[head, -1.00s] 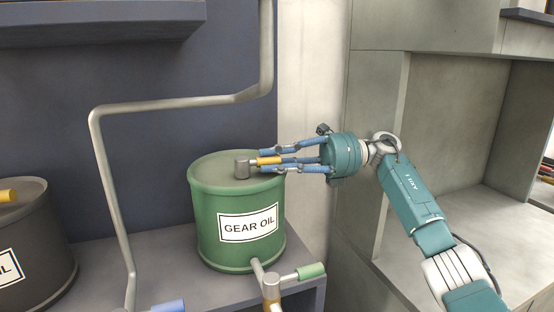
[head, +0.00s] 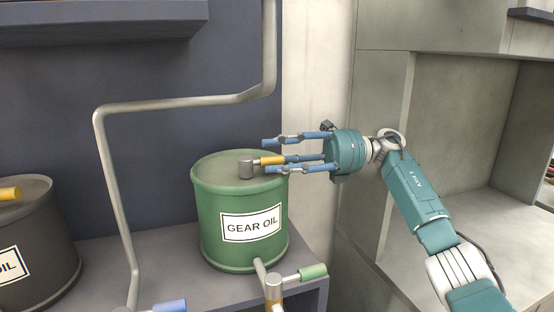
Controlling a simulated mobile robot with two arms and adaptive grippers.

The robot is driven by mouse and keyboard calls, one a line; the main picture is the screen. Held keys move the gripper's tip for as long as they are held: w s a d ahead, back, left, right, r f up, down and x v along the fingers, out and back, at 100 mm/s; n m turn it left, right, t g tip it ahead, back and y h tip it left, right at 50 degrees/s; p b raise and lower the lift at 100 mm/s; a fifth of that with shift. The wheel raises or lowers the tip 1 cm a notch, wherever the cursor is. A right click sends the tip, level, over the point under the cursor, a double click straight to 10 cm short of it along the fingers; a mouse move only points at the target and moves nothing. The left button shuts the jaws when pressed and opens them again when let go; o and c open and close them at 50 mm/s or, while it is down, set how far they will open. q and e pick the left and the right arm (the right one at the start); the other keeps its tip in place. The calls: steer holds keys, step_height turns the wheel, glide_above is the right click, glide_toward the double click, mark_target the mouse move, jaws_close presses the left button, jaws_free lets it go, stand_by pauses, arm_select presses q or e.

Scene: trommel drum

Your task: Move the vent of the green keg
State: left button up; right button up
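The green keg (head: 215,213), labelled GEAR OIL, stands on a grey shelf. Its vent (head: 247,169) is a grey cylinder on the keg's top with a yellow handle (head: 271,160) pointing right. My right gripper (head: 267,157) comes in from the right, level with the vent. Its blue fingers are open and spread, one behind and others in front of and beside the yellow handle. They do not appear closed on it. My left gripper is not in view.
A dark keg (head: 38,255) with a yellow-handled vent stands at left. A grey pipe (head: 108,180) runs down the wall left of the green keg. A tap with a green handle (head: 313,271) juts from the green keg's lower front. A blue handle (head: 170,306) shows at the bottom edge.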

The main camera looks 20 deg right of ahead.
step_height(320, 180, up, 10)
steer(key=shift+f, duration=0.2)
